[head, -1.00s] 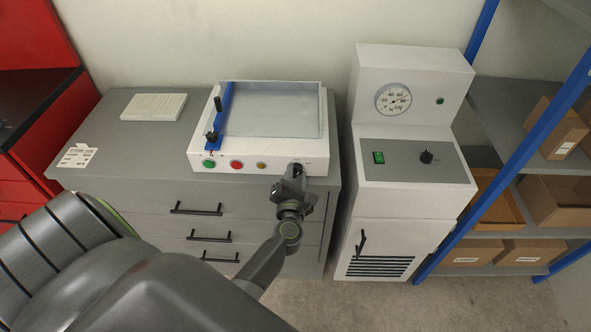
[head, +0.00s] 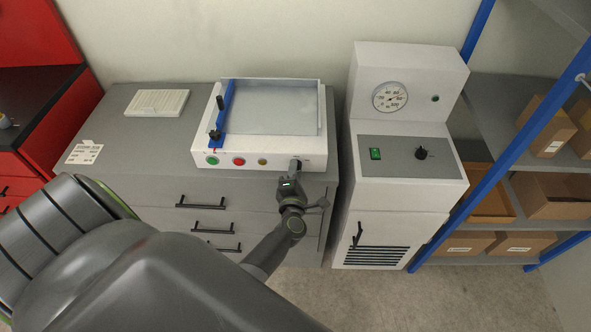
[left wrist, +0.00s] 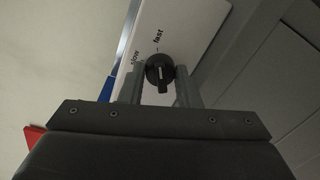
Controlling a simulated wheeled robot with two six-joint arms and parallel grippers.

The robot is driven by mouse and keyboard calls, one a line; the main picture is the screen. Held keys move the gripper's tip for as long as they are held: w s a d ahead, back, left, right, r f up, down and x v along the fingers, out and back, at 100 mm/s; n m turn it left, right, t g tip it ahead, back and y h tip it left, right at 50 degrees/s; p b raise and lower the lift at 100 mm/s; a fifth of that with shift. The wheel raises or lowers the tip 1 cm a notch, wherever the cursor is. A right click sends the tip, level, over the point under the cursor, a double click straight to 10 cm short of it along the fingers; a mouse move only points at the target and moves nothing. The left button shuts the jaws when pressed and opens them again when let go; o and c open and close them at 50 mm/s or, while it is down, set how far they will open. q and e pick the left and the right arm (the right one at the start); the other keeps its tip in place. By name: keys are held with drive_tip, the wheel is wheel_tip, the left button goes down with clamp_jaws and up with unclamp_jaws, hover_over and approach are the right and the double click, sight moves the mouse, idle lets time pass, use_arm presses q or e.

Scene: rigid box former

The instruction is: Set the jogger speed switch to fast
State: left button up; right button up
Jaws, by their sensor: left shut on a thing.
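The speed switch is a round black knob (left wrist: 160,69) on the machine's white front panel. In the left wrist view the printed words slow (left wrist: 136,60) and fast (left wrist: 158,35) stand beside it. The knob's pale line runs roughly up and down in that view, its upper end towards the fast side; its exact setting is hard to tell. My left gripper (left wrist: 160,86) is shut on the knob, one finger on each side. In the head view the left gripper (head: 293,174) is at the right end of the front panel of the white jogger (head: 216,150). My right gripper is not in view.
Green (head: 212,160), red (head: 239,161) and yellow (head: 262,162) buttons line the same panel, left of the knob. A grey drawer cabinet (head: 130,131) carries the jogger. A white machine with a dial (head: 405,190) stands close on the right.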

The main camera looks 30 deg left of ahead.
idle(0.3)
use_arm(q)
drive_tip(key=o, duration=1)
drive_tip(key=shift+c, duration=0.2)
drive_tip(key=shift+d, duration=0.1)
